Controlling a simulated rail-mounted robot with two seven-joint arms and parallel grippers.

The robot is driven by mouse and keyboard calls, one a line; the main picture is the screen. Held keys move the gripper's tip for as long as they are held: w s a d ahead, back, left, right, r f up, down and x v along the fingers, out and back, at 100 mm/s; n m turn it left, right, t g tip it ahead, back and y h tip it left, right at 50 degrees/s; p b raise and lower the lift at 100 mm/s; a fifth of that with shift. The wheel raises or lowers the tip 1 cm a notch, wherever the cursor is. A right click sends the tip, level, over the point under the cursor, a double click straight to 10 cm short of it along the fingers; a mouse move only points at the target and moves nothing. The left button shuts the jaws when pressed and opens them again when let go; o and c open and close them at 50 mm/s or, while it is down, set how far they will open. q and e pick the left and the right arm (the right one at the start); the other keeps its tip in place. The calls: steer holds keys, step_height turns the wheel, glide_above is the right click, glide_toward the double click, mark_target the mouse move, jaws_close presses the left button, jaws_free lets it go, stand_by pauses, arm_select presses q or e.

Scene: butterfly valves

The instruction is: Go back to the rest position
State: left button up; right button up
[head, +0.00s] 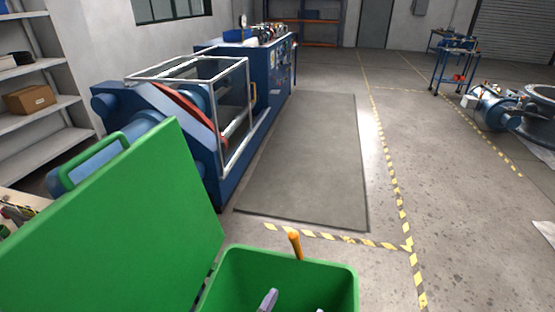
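Neither of my arms nor grippers can be made out in the head view. A green box (340,268) is at the bottom centre, cut off by the lower edge. Its green lid (110,235) stands open to the left, with a green handle (95,160) on it. An orange handle (295,244) sticks up at the box's far rim. A grey piece (267,300) shows inside the box; I cannot tell what it is.
A blue machine (225,180) with a clear guard stands behind the lid. Shelves (40,110) with a cardboard box (29,99) are at the left. A grey mat (310,160) and yellow-black floor tape (395,190) lie beyond the box. Blue valve parts (495,110) stand at right. The middle floor is clear.

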arm_select(q)
steer(key=s+a+f+n+g+y, duration=0.25)
steer(key=s+a+f+y, duration=0.2)
steer(key=a+f, duration=0.4)
steer(key=s+a+f+n+g+y, duration=0.1)
steer(key=s+a+f+g+y, duration=0.3)
steer(key=a+f, duration=0.4)
steer(key=s+a+f+g+p, duration=0.1)
steer(key=s+a+f+g, duration=0.1)
steer(key=s+a+g, duration=0.45)
steer(key=s+a+f+g, duration=0.1)
steer(key=s+a+f, duration=0.15)
steer(key=s, duration=0.75)
step_height(320, 180, up, 38)
steer(key=p, duration=3.7)
steer(key=shift+w+r+t+p, duration=0.2)
steer(key=shift+w+t+p, duration=0.1)
steer(key=shift+p, duration=0.05)
